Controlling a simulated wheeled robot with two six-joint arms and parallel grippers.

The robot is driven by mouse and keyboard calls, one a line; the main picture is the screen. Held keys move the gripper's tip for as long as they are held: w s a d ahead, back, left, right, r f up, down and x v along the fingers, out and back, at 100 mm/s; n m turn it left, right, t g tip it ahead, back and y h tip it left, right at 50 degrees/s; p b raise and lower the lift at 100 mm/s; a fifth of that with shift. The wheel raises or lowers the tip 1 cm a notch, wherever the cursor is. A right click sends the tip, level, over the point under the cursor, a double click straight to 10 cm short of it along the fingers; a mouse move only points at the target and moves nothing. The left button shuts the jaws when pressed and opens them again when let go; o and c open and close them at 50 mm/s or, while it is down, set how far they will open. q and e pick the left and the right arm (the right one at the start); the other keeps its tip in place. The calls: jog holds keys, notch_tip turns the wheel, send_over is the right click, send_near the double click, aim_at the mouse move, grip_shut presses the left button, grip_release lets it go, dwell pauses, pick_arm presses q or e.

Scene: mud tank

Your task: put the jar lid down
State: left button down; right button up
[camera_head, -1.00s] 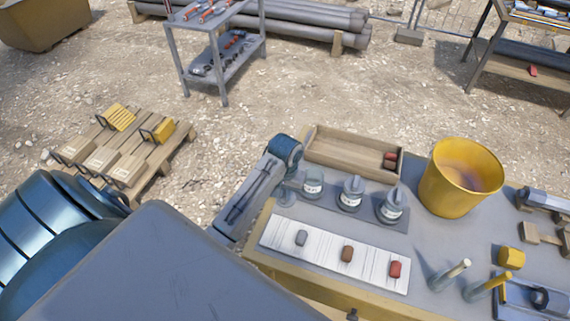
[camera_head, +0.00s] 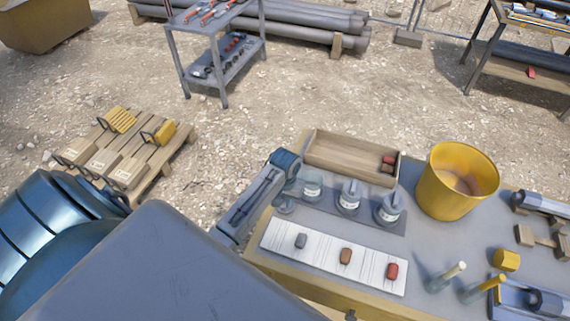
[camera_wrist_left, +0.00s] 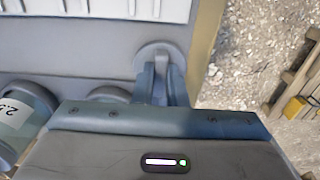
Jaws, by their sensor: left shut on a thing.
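The grey round jar lid (camera_head: 285,205) is at the left end of the worktable, left of the jars; it also shows in the left wrist view (camera_wrist_left: 151,52). My left gripper (camera_head: 291,184) is shut on the lid's upright grip, with the disc below the fingers (camera_wrist_left: 163,84). I cannot tell whether the disc touches the tabletop. The leftmost jar (camera_head: 313,188) is open at the top. My right gripper is not in view.
A white striped board (camera_head: 325,268) with three small coloured pieces lies in front of the jars. A wooden tray (camera_head: 345,165) stands behind them, and a yellow bucket (camera_head: 440,190) to the right. Bare tabletop lies around the lid, near the table's left edge.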

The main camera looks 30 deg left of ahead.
pick_arm(q)
jog(key=c, duration=1.5)
grip_release()
jog(key=shift+f, duration=0.1)
jog(key=shift+r, duration=0.45)
notch_tip(320, 180, up, 7)
jog(key=b, duration=0.2)
jog(key=shift+f+b, duration=0.2)
jog(key=shift+b, duration=0.15)
notch_tip(320, 180, up, 6)
jog(key=p, duration=0.2)
jog(key=shift+f+p, duration=0.15)
jog(key=shift+p, duration=0.25)
jog(key=shift+f, duration=0.1)
